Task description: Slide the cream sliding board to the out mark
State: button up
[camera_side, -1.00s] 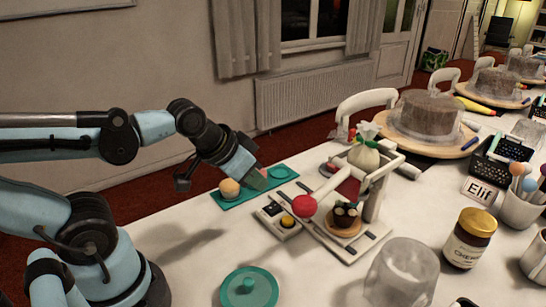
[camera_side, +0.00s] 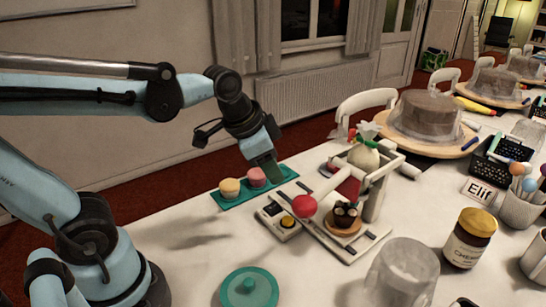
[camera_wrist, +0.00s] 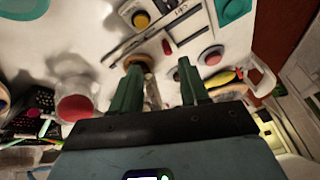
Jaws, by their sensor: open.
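The cream apparatus (camera_side: 383,232) stands on the white table in the side view, with pale boards and dark slots at its front. A pale strip (camera_side: 332,241) there appears to be the cream sliding board, with a red ball (camera_side: 304,206) near its far end. A dark cupcake-like item (camera_side: 346,214) sits on a round wooden disc beside it. I cannot make out the out mark; small lettering (camera_wrist: 181,10) in the wrist view is unreadable. My gripper (camera_side: 272,181) is open and empty, above and left of the red ball, pointing down. Its green fingers (camera_wrist: 160,78) are apart in the wrist view.
A teal tray (camera_side: 240,197) with a yellow and a pink treat lies left of the apparatus. A yellow button (camera_side: 287,221) is on a small panel. The left table is bare.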

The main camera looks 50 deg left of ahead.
jog(key=w+m+g, duration=0.3)
jog(key=w+m, duration=0.3)
jog(key=m, duration=0.1)
jog(key=m+g, duration=0.2)
jog(key=m, duration=0.4)
send_near(310, 194)
jog(key=shift+w+f, duration=0.2)
jog(key=shift+f, duration=4.25)
grip_shut()
jog(key=shift+a, duration=5.15)
grip_release()
